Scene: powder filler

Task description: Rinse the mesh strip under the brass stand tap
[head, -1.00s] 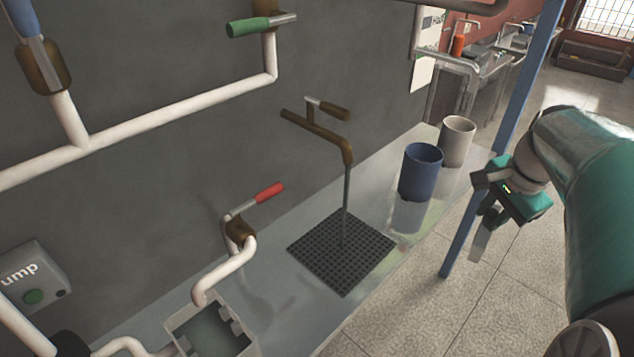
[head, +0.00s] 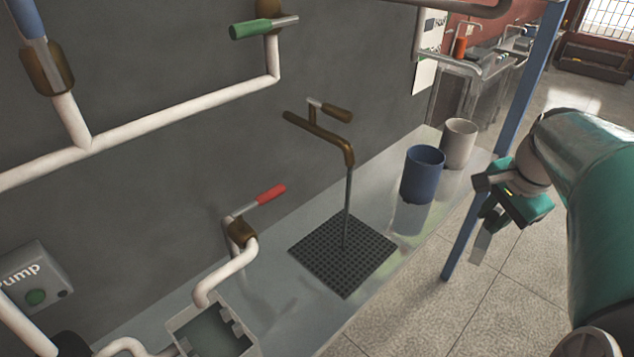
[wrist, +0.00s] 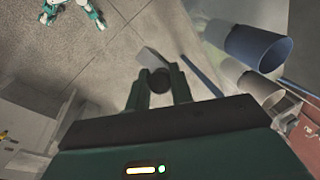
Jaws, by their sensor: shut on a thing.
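The brass stand tap (head: 325,135) comes out from the dark wall. A thin stream of water (head: 348,205) runs from its spout down onto a dark square grate (head: 343,256) in the ledge. My gripper (head: 492,222) is at the right, out beyond the ledge and apart from the stream. It is shut on the mesh strip (head: 480,246), a flat grey piece that hangs tilted below the jaws. In the wrist view the strip (wrist: 152,58) sticks out past the fingers (wrist: 158,88), with a dark round part between them. Its mesh is too small to make out.
A blue post (head: 462,235) rises close beside my gripper. A red-handled valve (head: 258,200) and a box-shaped basin (head: 212,332) are left of the grate.

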